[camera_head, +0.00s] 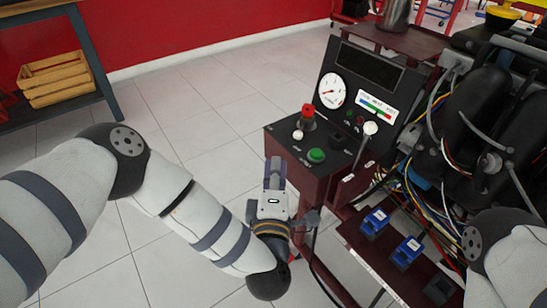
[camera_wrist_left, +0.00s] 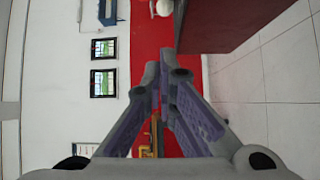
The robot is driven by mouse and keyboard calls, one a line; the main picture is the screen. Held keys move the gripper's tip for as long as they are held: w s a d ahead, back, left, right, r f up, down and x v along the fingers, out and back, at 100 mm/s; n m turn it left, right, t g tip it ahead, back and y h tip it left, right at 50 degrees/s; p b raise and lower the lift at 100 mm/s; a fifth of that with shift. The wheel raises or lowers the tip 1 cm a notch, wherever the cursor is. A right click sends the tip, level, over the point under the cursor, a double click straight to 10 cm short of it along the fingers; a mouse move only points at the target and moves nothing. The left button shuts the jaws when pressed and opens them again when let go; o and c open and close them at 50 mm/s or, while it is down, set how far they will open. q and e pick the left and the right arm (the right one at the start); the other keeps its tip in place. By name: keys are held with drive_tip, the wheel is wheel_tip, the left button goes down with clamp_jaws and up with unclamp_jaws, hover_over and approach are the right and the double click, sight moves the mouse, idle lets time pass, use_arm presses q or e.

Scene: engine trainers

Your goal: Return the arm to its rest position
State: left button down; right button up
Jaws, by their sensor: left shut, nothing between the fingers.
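My left arm comes in from the left in the head view, over the tiled floor. My left gripper (camera_head: 275,172) is shut with nothing in it, just left of the dark red engine trainer's control box (camera_head: 325,160). I cannot tell whether it touches the box. In the left wrist view the two purple-grey fingers (camera_wrist_left: 167,85) meet at their tips, with no object between them. My right arm shows only in part at the lower right of the head view, and its gripper is out of view.
The trainer's panel has a gauge (camera_head: 332,90), a red knob (camera_head: 308,112), a green button (camera_head: 316,155) and a white-knobbed lever (camera_head: 370,128). Blue connectors (camera_head: 375,222) sit on a lower shelf. A bench with wooden crates (camera_head: 55,80) stands far left. The floor (camera_head: 215,115) between is clear.

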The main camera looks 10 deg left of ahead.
idle(0.3)
